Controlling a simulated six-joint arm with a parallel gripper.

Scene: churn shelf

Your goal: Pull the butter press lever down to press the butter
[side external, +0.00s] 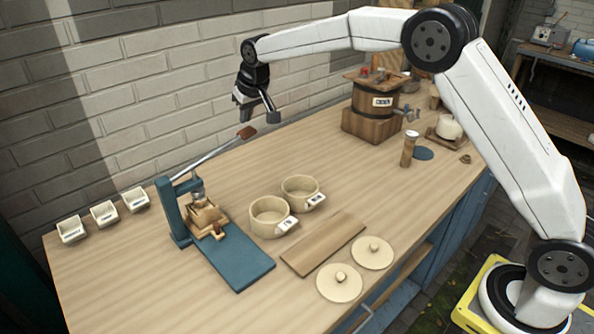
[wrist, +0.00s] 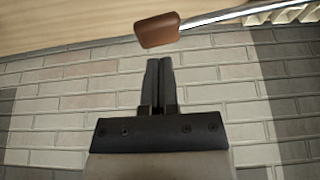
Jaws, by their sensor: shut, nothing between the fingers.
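The butter press (side external: 180,212) is a blue-green stand at the left part of the bench, with a wooden mould (side external: 206,217) under its plunger. Its long metal lever (side external: 212,153) slants up to the right and ends in a brown handle (side external: 246,132). The handle also shows at the top of the wrist view (wrist: 158,30), with part of the metal rod. My gripper (side external: 262,116) is shut and empty, above and slightly right of the handle in the side view. In the wrist view the closed fingertips (wrist: 159,62) point toward the handle, with a visible gap between them.
Two cream pots (side external: 268,217), a wooden board (side external: 322,244) and two round lids (side external: 339,282) lie right of the press. Several small white dishes (side external: 104,213) stand left of it. A barrel churn (side external: 374,108) stands behind. The brick wall (side external: 150,90) is close behind the lever.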

